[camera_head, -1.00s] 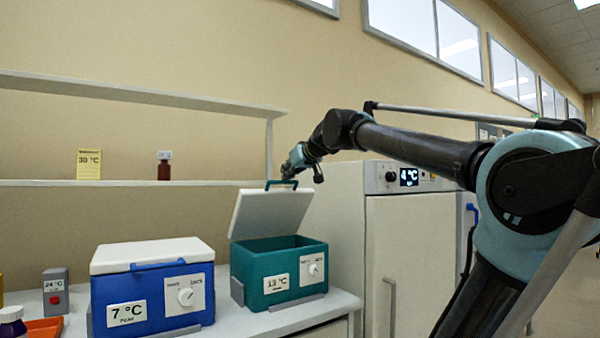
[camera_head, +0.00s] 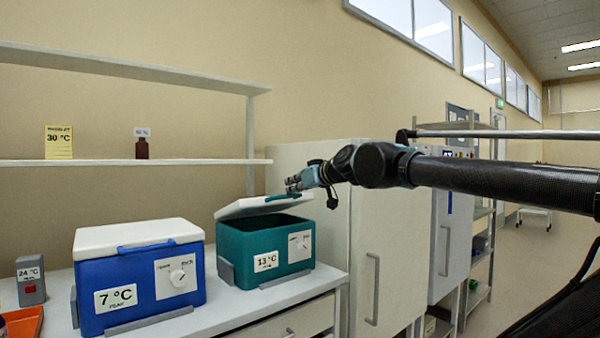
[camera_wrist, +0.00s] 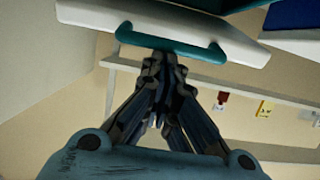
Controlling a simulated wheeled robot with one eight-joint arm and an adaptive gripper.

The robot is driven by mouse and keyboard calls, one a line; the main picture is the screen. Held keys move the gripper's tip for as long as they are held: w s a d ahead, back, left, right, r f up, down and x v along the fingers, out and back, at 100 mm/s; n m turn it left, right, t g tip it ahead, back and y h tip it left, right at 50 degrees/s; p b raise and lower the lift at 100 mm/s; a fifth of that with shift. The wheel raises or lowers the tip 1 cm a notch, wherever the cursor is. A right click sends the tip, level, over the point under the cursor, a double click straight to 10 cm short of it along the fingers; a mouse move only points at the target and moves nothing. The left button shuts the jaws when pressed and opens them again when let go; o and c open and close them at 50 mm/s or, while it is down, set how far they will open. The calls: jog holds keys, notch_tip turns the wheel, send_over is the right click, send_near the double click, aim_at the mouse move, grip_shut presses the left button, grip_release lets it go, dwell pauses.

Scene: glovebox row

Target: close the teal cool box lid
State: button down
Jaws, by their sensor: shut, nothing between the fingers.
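The teal cool box (camera_head: 244,243) stands on the bench, its front labelled 13 °C with a dial beside the label. Its white lid (camera_head: 262,206) is tilted, partly lowered, with a gap above the box's rim. The lid's teal handle (camera_head: 282,197) is at its free edge. My gripper (camera_head: 291,185) is shut and empty, just above the lid near the handle. In the wrist view the fingertips (camera_wrist: 165,58) are at the teal handle (camera_wrist: 170,43), in front of the white lid (camera_wrist: 205,22); I cannot tell whether they touch.
A blue cool box (camera_head: 140,285) labelled 7 °C, lid shut, stands left of the teal one. A wall shelf (camera_head: 200,162) holds a brown bottle (camera_head: 142,148) and a yellow card (camera_head: 59,142). A tall white cabinet (camera_head: 385,260) stands to the right.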

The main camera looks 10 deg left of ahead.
notch_tip(320, 180, down, 11)
jog(key=s+d, duration=0.2)
jog(key=shift+d, duration=0.2)
jog(key=shift+s, duration=0.1)
jog(key=shift+r, duration=0.1)
dwell(0.3)
